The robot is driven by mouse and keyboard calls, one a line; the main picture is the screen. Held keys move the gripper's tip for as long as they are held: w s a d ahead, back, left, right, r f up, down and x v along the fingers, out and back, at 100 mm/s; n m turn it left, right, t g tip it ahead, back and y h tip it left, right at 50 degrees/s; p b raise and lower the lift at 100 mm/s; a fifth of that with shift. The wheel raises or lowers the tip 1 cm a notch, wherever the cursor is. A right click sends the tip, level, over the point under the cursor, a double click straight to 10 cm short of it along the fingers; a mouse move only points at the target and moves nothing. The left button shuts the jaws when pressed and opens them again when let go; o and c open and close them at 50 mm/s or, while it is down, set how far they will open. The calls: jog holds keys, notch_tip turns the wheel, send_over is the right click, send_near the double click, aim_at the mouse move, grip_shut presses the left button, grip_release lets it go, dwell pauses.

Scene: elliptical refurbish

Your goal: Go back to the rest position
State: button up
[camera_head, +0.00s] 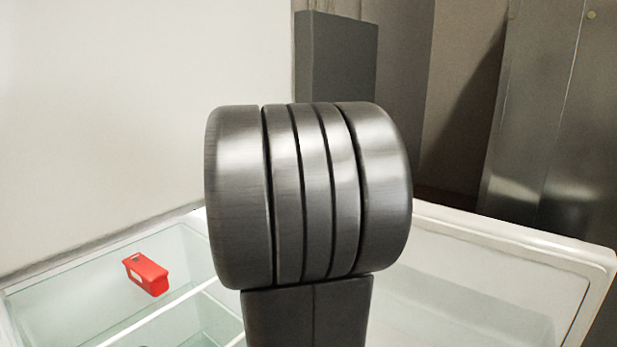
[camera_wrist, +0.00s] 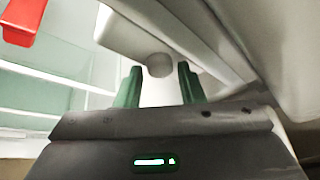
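My gripper (camera_wrist: 160,80) shows in the wrist view as two green fingers standing apart, with nothing held between them. A round grey knob-like shape (camera_wrist: 160,65) appears beyond the fingertips; its distance is hard to tell. In the head view my own dark arm joint fills the middle and the gripper is hidden. A small red box-like thing (camera_head: 146,274) is at the left, over the glass shelving. A red thing also shows at the upper left corner of the wrist view (camera_wrist: 22,20), apart from the fingers.
An open white cabinet with glass shelves (camera_head: 60,305) lies at the lower left. A white-rimmed panel (camera_head: 500,235) spreads at the lower right. A tall dark grey block (camera_head: 337,55) and metal panels (camera_head: 540,110) stand behind. White surfaces lie close around my gripper in the wrist view.

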jog(key=shift+r+m+g+p, duration=0.3)
jog(key=shift+m+p, duration=0.2)
jog(key=shift+p, duration=1.2)
jog(key=v, duration=1.2)
jog(key=shift+s+d+p, duration=0.3)
jog(key=shift+d+p, duration=0.05)
jog(key=shift+f, duration=0.1)
